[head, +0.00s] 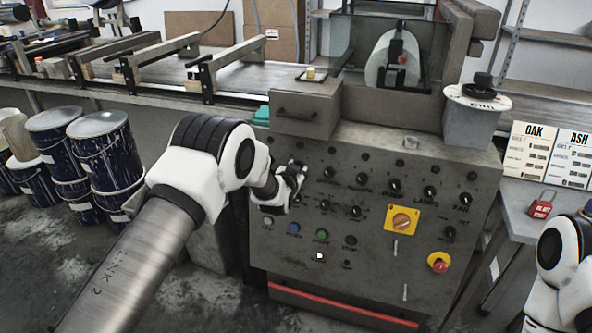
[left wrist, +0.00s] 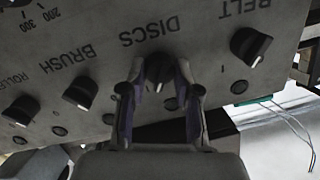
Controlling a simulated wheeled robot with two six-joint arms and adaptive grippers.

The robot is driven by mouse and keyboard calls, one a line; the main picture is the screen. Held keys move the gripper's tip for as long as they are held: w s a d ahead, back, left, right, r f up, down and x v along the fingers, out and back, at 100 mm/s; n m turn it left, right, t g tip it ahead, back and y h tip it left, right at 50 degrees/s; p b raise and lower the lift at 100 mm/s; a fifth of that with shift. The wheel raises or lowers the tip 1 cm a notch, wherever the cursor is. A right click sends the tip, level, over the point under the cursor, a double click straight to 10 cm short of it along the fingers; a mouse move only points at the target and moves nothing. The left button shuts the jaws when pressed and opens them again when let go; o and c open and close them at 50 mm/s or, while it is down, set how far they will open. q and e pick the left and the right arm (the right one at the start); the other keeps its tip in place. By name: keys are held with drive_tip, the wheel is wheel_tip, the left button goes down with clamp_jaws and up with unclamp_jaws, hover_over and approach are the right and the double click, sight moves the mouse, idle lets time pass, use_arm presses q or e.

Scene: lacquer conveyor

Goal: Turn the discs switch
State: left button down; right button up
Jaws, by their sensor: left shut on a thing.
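The discs switch (left wrist: 160,70) is a black rotary knob under the upside-down DISCS label (left wrist: 149,30) on the grey control panel. In the left wrist view its light pointer mark faces the lower edge of the picture. My left gripper (left wrist: 160,90) has its two fingers on either side of this knob and is shut on it. In the head view my left gripper (head: 294,178) is at the panel's upper left, and its hand hides the knob. My right arm shows at the right edge; its gripper is out of view.
The BELT knob (left wrist: 251,45) and BRUSH knob (left wrist: 81,92) flank the discs switch closely. The control panel (head: 375,255) also carries a yellow-plated rotary switch (head: 401,222) and a red emergency button (head: 438,263). A red padlock (head: 541,205) lies on the right table.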

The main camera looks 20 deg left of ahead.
use_arm(q)
drive_tip(key=c, duration=0.8)
unclamp_jaws()
drive_tip(key=v, duration=1.2)
drive_tip(key=shift+f, duration=0.1)
